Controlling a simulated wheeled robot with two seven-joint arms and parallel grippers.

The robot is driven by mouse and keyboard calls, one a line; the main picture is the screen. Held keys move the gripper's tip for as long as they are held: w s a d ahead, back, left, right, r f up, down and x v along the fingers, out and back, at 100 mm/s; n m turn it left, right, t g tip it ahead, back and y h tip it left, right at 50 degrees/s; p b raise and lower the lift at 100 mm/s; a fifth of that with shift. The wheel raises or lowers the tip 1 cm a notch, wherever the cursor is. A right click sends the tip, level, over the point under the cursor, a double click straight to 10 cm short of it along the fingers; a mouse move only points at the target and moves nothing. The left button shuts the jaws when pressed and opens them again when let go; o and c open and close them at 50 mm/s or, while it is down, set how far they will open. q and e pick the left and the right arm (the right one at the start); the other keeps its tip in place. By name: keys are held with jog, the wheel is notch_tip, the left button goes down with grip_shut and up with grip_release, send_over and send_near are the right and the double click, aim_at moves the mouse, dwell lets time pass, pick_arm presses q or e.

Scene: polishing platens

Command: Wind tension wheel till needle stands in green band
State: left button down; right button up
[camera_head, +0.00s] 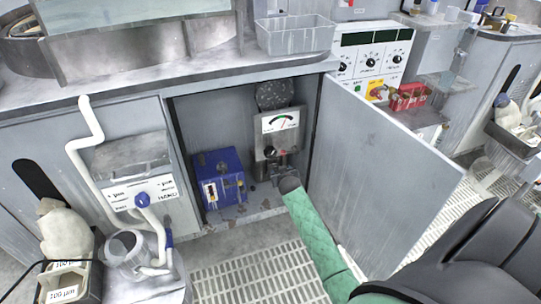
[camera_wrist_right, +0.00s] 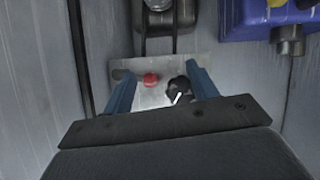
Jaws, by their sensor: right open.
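The tension gauge (camera_head: 281,122) stands inside the open cabinet, a white face with a green arc and a thin needle. I cannot tell surely whether the needle stands within the green. On the plate below it are a small black knob (camera_head: 269,151) and a red knob (camera_head: 281,152); I cannot tell which is the tension wheel. In the right wrist view, the black knob (camera_wrist_right: 179,90), with a white mark, and the red knob (camera_wrist_right: 151,79) lie between my right gripper's blue fingers (camera_wrist_right: 161,73). These fingers are apart and hold nothing. The left gripper is out of view.
A blue box (camera_head: 220,178) stands left of the gauge in the cabinet. The open cabinet door (camera_head: 375,175) blocks the right side.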

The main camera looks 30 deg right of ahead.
aim_at(271, 155)
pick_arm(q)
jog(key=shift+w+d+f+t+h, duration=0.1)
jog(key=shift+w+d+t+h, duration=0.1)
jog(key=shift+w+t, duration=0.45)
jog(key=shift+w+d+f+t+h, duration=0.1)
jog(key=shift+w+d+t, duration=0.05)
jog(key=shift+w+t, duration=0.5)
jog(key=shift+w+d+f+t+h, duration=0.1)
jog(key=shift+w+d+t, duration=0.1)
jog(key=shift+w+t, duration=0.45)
pick_arm(e)
jog(key=shift+w+d+r+t+y, duration=0.15)
jog(key=shift+w+r+t, duration=0.35)
jog(key=shift+w+t, duration=0.85)
jog(key=shift+w+d+r+t+y, duration=0.15)
jog(key=shift+w+r+t, duration=0.4)
jog(key=shift+w, duration=1.45)
jog(key=shift+w+d+r+t+y, duration=0.15)
jog(key=shift+w+r+t, duration=0.25)
jog(key=shift+w+t, duration=1)
jog(key=shift+w+g, duration=0.25)
jog(key=shift+g, duration=0.05)
jog(key=c, duration=0.7)
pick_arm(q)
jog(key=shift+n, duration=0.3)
pick_arm(e)
jog(key=shift+a, duration=0.1)
